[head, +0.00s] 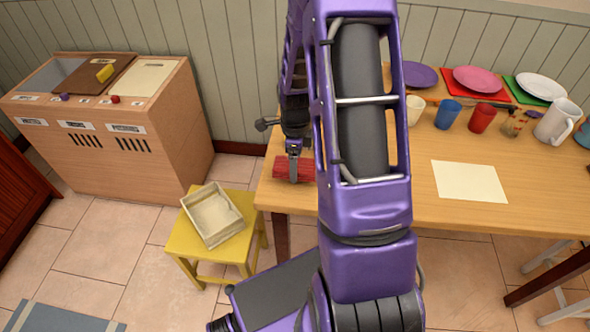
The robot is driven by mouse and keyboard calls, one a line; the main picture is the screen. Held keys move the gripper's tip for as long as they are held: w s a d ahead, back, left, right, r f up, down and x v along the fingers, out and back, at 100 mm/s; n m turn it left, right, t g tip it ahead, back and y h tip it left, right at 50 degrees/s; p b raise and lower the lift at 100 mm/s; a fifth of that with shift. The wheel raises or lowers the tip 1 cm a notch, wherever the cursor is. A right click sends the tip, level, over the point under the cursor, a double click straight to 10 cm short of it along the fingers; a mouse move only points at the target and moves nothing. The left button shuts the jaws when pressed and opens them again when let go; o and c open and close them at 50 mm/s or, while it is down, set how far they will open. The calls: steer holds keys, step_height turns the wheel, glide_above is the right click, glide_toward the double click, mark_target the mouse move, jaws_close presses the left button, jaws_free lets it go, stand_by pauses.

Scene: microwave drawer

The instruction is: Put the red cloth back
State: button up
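The red cloth (282,168), folded or rolled into a dark red bundle, lies on the left end of the wooden table. My gripper (294,176) points down at the cloth, with a finger in front of it. Whether the fingers are apart or closed on the cloth does not show. My purple arm hides the cloth's right side and part of the table.
A yellow stool (188,242) with a cream tray (211,216) stands left of the table (425,200). A wooden bin cabinet (150,145) stands farther left. Several cups, plates and a white pitcher (556,122) fill the table's back right. A paper sheet (469,181) lies in front.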

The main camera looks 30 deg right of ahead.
steer(key=shift+f, duration=1.15)
steer(key=shift+f, duration=0.25)
steer(key=o, duration=1.2)
steer(key=shift+r, duration=0.1)
steer(key=shift+c, duration=0.2)
steer(key=shift+r, duration=0.1)
step_height(320, 180, up, 12)
steer(key=shift+r+p, duration=0.1)
steer(key=shift+p, duration=0.55)
steer(key=shift+w, duration=0.1)
